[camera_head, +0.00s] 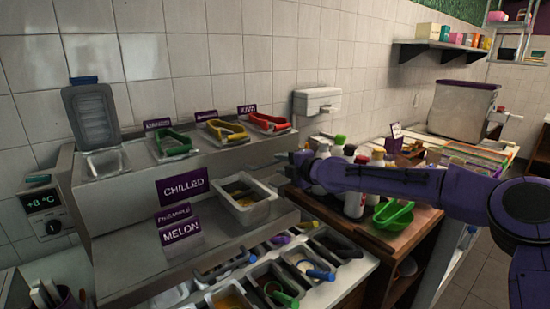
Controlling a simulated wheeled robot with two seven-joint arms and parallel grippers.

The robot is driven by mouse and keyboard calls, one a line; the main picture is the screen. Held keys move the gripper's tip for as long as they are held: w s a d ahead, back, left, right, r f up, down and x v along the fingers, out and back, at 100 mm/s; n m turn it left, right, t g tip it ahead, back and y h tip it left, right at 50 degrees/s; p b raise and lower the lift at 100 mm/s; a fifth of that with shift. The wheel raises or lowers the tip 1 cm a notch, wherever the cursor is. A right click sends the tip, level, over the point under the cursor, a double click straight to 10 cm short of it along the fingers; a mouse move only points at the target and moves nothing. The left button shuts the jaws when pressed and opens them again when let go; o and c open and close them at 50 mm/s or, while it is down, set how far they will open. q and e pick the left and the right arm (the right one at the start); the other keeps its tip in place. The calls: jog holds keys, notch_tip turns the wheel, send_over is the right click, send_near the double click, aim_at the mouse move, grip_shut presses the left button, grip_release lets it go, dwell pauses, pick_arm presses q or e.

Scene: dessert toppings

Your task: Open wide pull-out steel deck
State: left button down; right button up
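The stepped steel chilled station (130,255) stands at the left, with a purple "CHILLED" sign (183,187) on its upper front and a "MELON" sign (181,231) below. A steel ledge (140,272) with one pale tub (240,200) sits below the upper tier. Lower down, a deck with several dark topping bins (232,299) shows at the bottom edge; I cannot tell which surface is the pull-out deck. My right gripper (296,168) reaches in from the right, above and right of the tub, and appears empty. Its finger gap is unclear. My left gripper is out of view.
Colored tongs (172,142) lie on the upper tier beside an open lidded bin (92,115). Several bottles (355,195) and a green scoop (394,214) crowd the wooden counter (415,228) beneath and beside my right forearm. Open floor (480,272) shows at the right.

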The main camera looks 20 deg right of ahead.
aim_at(274, 162)
jog(key=x, duration=0.3)
jog(key=shift+w+a+f+p, duration=0.2)
jog(key=shift+w+p, duration=0.1)
jog(key=shift+p, duration=0.05)
jog(key=shift+w+f, duration=0.1)
jog(key=shift+w, duration=0.35)
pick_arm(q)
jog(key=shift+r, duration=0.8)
